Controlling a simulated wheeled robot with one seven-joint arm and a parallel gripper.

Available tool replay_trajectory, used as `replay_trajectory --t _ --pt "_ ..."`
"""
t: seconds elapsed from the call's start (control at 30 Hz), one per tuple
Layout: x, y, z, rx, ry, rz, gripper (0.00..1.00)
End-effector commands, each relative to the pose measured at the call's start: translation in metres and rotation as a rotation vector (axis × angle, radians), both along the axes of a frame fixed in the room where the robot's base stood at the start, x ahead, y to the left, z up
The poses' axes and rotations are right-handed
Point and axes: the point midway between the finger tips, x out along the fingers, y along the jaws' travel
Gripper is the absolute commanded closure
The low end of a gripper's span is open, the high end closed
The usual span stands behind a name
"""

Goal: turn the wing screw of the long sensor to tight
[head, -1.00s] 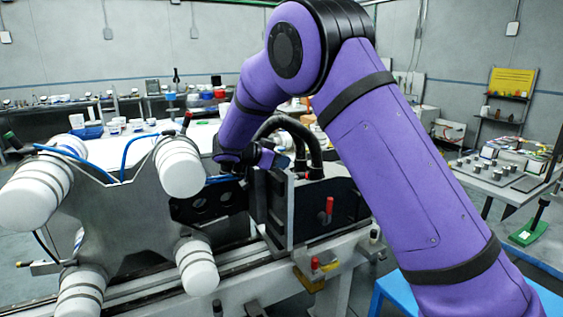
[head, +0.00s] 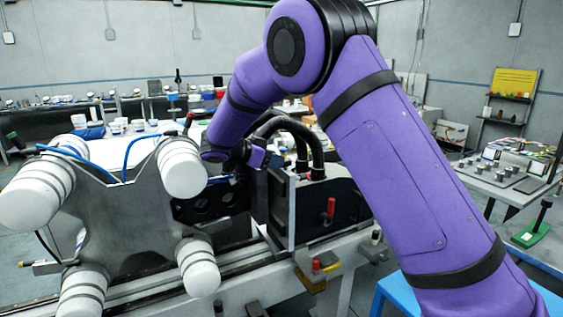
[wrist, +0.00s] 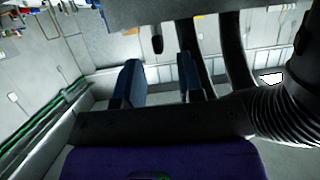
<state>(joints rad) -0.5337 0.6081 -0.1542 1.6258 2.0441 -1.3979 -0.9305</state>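My gripper (head: 262,158) is at the upper edge of the dark machine block, partly hidden behind it and my own arm in the head view. In the wrist view my gripper (wrist: 158,82) shows two dark blue fingers held apart, with nothing between them. A small dark knob-like piece (wrist: 157,40) hangs beyond the fingers, under a grey plate edge; I cannot tell whether it is the wing screw. I cannot make out the long sensor for certain in either view.
Thick black hoses (head: 290,130) arch over the machine block (head: 320,208), close to my gripper; black hoses also show right of the fingers in the wrist view (wrist: 238,55). White rollers (head: 184,167) on a metal plate stand left. A red-handled lever (head: 330,208) is on the block's front.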

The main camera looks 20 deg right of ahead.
Motion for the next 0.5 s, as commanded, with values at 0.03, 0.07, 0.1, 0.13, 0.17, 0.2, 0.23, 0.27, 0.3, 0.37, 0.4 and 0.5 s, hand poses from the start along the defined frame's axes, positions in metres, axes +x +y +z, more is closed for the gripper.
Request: replay_trajectory --t 0.03,0.07,0.1,0.13,0.17,0.2,0.23,0.27,0.3,0.37,0.4,0.5 --pt "-0.002 0.010 0.004 0.001 -0.002 0.002 0.65" --pt "-0.004 0.016 0.006 0.001 -0.002 0.002 0.65" --pt "-0.005 0.023 0.009 0.003 -0.002 0.003 0.65" --pt "-0.007 0.028 0.011 0.002 -0.001 0.002 0.65" --pt "-0.008 0.032 0.013 0.001 -0.001 0.001 0.65" --pt "-0.010 0.038 0.016 0.001 0.000 0.002 0.65" --pt "-0.011 0.042 0.018 0.001 0.000 0.001 0.65" --pt "-0.012 0.046 0.019 0.001 0.000 0.001 0.65" --pt "-0.013 0.050 0.021 0.001 0.000 0.002 0.65" --pt "-0.014 0.056 0.023 0.000 0.001 0.001 0.65" --pt "-0.015 0.058 0.025 0.000 0.001 0.001 0.65" --pt "-0.016 0.063 0.027 0.000 0.001 0.001 0.65"
